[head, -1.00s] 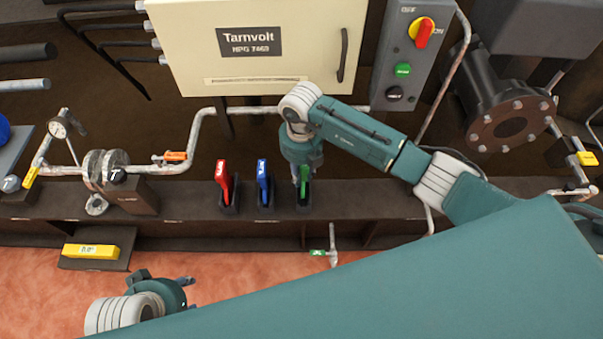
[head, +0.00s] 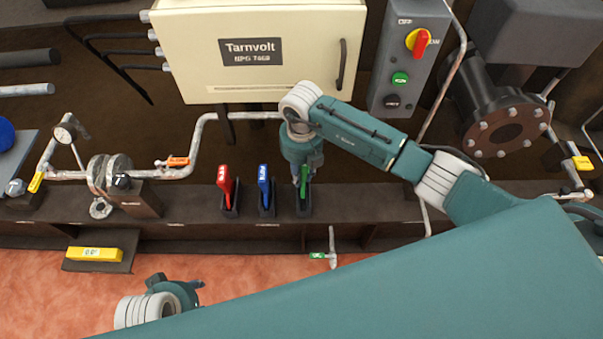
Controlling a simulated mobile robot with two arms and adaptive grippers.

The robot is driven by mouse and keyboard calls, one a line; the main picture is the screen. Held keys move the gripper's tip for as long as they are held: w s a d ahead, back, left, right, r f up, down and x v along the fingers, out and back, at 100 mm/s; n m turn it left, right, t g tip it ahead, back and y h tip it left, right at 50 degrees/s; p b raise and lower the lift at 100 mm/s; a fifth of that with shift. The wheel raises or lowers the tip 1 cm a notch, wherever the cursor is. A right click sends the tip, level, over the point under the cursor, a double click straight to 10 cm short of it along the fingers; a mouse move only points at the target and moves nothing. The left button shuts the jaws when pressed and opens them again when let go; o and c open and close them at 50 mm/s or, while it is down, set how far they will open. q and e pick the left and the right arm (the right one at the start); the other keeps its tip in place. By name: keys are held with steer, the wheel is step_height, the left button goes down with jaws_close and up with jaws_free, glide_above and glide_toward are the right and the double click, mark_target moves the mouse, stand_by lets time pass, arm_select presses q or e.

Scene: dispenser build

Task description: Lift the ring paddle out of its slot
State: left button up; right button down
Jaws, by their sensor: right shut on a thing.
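Three upright paddles stand in black slots on the dark shelf: a red paddle (head: 224,182), a blue paddle (head: 264,185) and a green paddle (head: 305,188). Their lettering is too small to read surely. My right gripper (head: 303,182) points down from above and is shut on the green paddle, whose lower end is still within its black slot (head: 304,209). The gripper hides part of that paddle. My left gripper (head: 199,290) is low in the view over the reddish floor, well apart from the paddles; its fingers are too small to judge.
A cream Tarnvolt cabinet (head: 265,70) hangs behind my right arm, beside a grey switch box (head: 405,60). A pipe with a gauge and flange (head: 108,172) stands left of the paddles. A yellow block (head: 95,253) lies on a lower plate. A small green-tagged valve (head: 319,255) hangs below.

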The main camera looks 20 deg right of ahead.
steer(key=shift+r+p, duration=0.55)
steer(key=shift+r, duration=0.25)
steer(key=shift+r+p, duration=0.8)
steer(key=shift+r, duration=0.1)
arm_select(q)
steer(key=s+f+g+p, duration=0.1)
steer(key=s+f, duration=0.2)
steer(key=f, duration=1)
steer(key=shift+s+a, duration=0.15)
steer(key=shift+s, duration=0.15)
arm_select(e)
steer(key=shift+r, duration=0.6)
steer(key=shift+w+r, duration=0.1)
steer(key=shift+r, duration=0.05)
